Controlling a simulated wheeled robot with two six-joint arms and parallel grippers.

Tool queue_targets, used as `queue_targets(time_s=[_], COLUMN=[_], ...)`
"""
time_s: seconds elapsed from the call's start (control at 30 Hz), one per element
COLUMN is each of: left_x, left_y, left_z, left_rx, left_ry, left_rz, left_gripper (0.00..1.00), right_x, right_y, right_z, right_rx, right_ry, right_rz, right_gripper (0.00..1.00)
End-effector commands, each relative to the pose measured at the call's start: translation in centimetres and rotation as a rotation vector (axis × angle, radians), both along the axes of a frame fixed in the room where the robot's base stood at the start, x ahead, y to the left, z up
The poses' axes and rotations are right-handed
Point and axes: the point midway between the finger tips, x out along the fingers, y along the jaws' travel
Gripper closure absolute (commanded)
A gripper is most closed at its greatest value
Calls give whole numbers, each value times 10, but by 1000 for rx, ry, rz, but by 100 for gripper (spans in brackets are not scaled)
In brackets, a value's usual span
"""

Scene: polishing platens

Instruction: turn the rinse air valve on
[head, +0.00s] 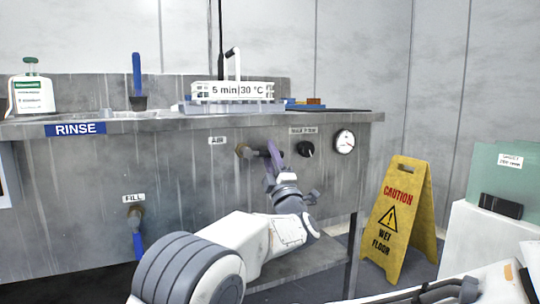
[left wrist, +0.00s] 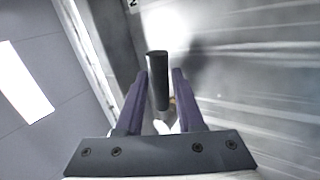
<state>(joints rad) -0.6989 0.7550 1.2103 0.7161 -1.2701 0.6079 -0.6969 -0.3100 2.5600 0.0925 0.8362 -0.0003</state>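The air valve (head: 243,151) sits on the grey front panel of the rinse bench under the label AIR, with a brass-coloured body and a dark handle pointing right. My left gripper (head: 272,150) is at the handle's right end, its purple fingers covering part of it. In the left wrist view the dark handle (left wrist: 157,80) stands between the two purple fingers of the left gripper (left wrist: 160,72). The fingers are apart, with a gap on each side of the handle. My right gripper is not in view.
A black knob (head: 306,149) and a round gauge (head: 345,141) are right of the valve. A blue-handled fill valve (head: 136,230) is lower left. A rack (head: 232,91) stands on the bench top. A yellow wet-floor sign (head: 398,215) stands right of the bench.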

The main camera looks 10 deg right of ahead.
Motion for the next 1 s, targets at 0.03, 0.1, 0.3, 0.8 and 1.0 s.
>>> queue_targets(time_s=[0.03, 0.1, 0.3, 0.8, 1.0], left_x=[-1, -4, -24, -81, -86], left_y=[-1, -1, -4, -13, -13], left_z=[-2, -5, -23, -56, -58], left_rx=[1, 0, 0, 0, -1], left_ry=[0, 0, -1, 0, 0], left_rz=[-1, -1, -2, -1, 1], left_gripper=[63, 63, 63, 63, 63], right_x=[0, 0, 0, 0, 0], right_y=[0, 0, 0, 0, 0], right_z=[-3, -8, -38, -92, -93], right_rx=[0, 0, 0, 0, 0], right_ry=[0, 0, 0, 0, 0], right_rz=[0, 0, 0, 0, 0], right_gripper=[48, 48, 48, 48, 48])
